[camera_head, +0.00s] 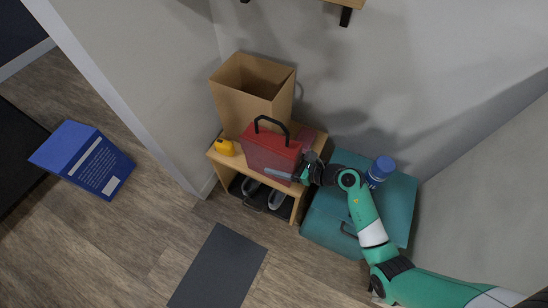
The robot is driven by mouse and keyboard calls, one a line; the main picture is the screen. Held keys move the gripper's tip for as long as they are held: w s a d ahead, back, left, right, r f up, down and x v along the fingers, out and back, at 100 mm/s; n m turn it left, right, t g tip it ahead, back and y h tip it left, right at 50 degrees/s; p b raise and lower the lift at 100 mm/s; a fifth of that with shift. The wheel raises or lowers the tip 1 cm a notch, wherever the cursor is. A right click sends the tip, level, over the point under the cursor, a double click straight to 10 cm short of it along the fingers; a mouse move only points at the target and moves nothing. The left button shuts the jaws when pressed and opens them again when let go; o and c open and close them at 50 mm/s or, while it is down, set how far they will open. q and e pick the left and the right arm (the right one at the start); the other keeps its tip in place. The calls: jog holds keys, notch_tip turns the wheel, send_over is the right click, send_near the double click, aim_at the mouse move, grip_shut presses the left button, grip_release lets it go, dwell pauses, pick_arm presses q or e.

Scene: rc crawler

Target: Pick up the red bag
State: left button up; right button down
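The red bag (268,152) stands on the small wooden bench in the camera_head view. Its black handle (271,126) arches up above its top. My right arm comes in from the lower right, and my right gripper (285,176) is at the lower right front of the bag. A grey finger lies low across the bag's front side, and I cannot tell whether it touches the bag. The gap between the fingers is not clear. The handle is free of the gripper. My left gripper is not in view.
An open cardboard box (250,90) stands behind the bag. A small yellow object (225,147) is on the bench (226,162), with shoes (277,199) below. A teal case (325,225) and a blue-capped container (381,170) are to the right. A blue box (84,160) and dark mat (218,268) are on the floor.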

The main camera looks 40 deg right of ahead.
aim_at(279, 156)
jog(key=shift+r, duration=0.1)
jog(key=s+a+r+p, duration=0.7)
jog(key=s+r+p, duration=0.5)
jog(key=r, duration=0.1)
jog(key=shift+a+p, duration=0.2)
jog(key=shift+p, duration=0.15)
dwell(0.9)
